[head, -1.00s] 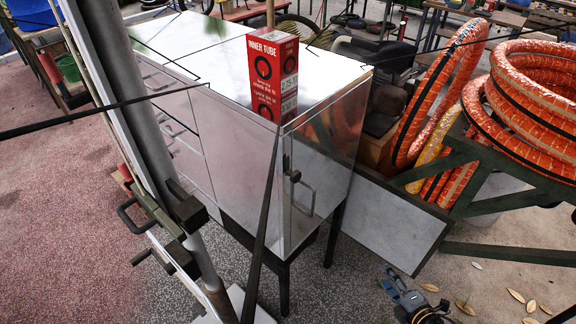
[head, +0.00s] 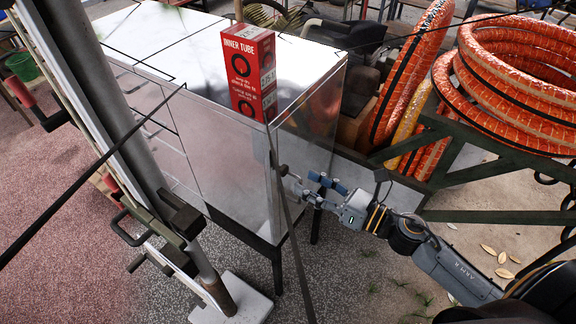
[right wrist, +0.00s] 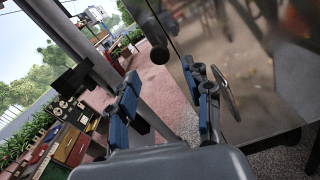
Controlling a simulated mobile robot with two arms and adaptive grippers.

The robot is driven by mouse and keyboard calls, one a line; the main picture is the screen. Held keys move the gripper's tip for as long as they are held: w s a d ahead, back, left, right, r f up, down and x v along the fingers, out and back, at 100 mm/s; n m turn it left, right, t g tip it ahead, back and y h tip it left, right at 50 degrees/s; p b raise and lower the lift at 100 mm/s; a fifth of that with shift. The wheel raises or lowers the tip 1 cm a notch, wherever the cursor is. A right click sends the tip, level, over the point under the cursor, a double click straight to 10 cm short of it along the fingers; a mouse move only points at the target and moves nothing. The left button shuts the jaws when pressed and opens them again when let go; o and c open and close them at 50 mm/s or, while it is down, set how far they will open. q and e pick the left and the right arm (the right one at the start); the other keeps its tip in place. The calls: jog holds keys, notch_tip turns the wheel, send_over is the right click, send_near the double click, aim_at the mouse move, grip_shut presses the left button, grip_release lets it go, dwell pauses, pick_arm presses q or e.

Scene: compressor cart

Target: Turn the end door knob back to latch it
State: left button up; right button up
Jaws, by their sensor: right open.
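The end door (head: 305,140) is the shiny metal right-hand face of the cabinet. It looks closed or nearly closed; I cannot tell if it is latched. A small knob (head: 284,170) sits near its front vertical edge, partly hard to make out. My left gripper is not in view.
A red inner tube box (head: 248,75) stands on the cabinet top. A grey pole (head: 120,130) with clamps rises at the left. Orange hose coils (head: 520,85) rest on a green frame (head: 490,180) at the right. Paved floor is open in front.

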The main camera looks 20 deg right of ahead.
aim_at(286, 172)
jog(key=p+x, duration=0.2)
jog(key=x, duration=0.3)
jog(key=shift+w+a+r, duration=0.15)
jog(key=shift+w, duration=0.05)
jog(key=shift+w+a, duration=0.3)
jog(key=shift+w, duration=0.05)
grip_shut()
